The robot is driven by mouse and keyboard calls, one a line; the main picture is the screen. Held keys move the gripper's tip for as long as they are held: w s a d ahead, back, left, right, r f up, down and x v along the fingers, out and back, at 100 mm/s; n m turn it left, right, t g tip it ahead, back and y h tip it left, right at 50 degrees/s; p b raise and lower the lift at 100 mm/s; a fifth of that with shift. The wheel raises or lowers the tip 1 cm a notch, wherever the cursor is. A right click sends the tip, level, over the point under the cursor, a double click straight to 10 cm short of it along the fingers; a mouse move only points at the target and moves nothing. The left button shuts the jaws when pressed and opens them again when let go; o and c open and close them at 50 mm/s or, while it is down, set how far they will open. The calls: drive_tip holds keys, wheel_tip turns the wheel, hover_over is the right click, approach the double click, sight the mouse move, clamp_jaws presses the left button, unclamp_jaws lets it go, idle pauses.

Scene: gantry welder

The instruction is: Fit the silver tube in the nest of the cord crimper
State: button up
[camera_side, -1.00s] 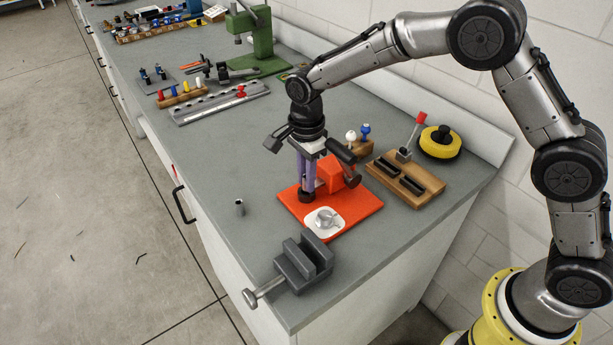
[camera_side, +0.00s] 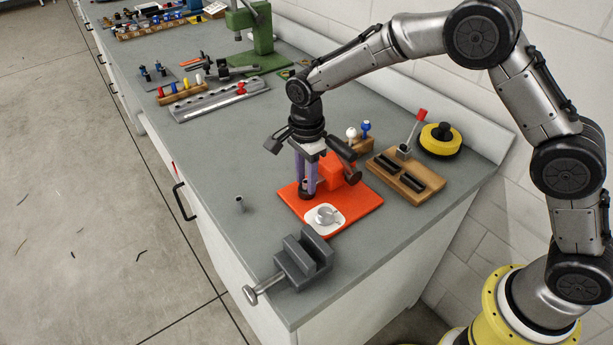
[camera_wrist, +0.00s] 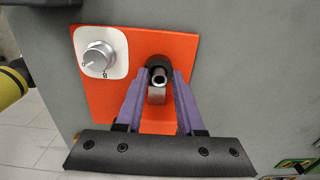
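The cord crimper has an orange-red base (camera_side: 352,211) with an orange-red block and a white dial plate. Its black round nest (camera_wrist: 150,63) shows between my fingers in the wrist view. The silver tube (camera_wrist: 159,79) stands upright there, its open end facing the camera, and looks seated within the black ring. How deep it sits is hidden. My gripper (camera_side: 305,190) is low over the base, pointing down. In the wrist view my purple fingers (camera_wrist: 160,82) flank the tube, with a gap on either side, so the gripper looks open.
The silver dial knob (camera_wrist: 98,57) is close beside the nest. A wooden block with black slots (camera_side: 407,178) lies right. Bench between the cylinder and rail (camera_side: 220,102) is clear.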

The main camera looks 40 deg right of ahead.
drive_tip(key=shift+o, duration=0.6)
drive_tip(key=shift+s+f, duration=0.15)
drive_tip(key=shift+s, duration=0.05)
drive_tip(key=s+d+r+m+t, duration=0.1)
drive_tip(key=s+d+r, duration=0.15)
drive_tip(key=r, duration=0.95)
drive_tip(key=s+d+r+t, duration=0.1)
drive_tip(key=d+r, duration=0.2)
drive_tip(key=r, duration=0.9)
drive_tip(key=s+d+r+n+t, duration=0.1)
drive_tip(key=s+d+r+n, duration=0.15)
drive_tip(key=s, duration=0.35)
drive_tip(key=s+d+r+n+t, duration=0.1)
drive_tip(key=s+d+r, duration=0.1)
drive_tip(key=s+d, duration=0.3)
drive_tip(key=s+d+f+n, duration=0.1)
drive_tip(key=s+f+n, duration=0.4)
drive_tip(key=s+n, duration=0.2)
drive_tip(key=s+d+f+n+t, duration=0.1)
drive_tip(key=s+f+n, duration=0.4)
drive_tip(key=s+n, duration=0.3)
drive_tip(key=shift+s+f+t, duration=0.15)
drive_tip(key=shift+s+t, duration=0.15)
drive_tip(key=shift+s, duration=0.15)
